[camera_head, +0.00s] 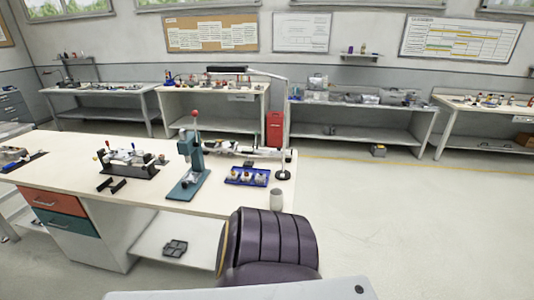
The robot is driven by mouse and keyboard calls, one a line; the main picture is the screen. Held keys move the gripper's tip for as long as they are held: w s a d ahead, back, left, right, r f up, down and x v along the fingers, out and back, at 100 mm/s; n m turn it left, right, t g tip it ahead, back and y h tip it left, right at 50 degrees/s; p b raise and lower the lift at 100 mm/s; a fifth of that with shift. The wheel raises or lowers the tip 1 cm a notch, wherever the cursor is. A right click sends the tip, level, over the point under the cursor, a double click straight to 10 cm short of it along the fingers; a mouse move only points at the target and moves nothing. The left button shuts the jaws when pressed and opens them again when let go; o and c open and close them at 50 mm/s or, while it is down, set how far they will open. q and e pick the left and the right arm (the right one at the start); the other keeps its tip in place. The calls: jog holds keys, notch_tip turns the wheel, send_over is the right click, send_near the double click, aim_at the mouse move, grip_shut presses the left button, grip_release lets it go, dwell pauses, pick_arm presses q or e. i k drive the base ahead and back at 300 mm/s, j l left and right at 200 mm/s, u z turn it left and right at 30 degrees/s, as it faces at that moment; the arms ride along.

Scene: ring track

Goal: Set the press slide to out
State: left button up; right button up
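A teal press (190,165) with a red-knobbed lever stands upright on the near workbench (230,195). Its slide is too small here to tell whether it is in or out. Neither of my grippers shows in the head view.
Left of the press is a black fixture (128,168) with small knobs. Right of it are a blue tray (247,176) holding small parts and a lamp base (283,175). Open floor (420,220) lies right.

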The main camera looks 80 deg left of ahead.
aim_at(192, 178)
jog(key=u, duration=3)
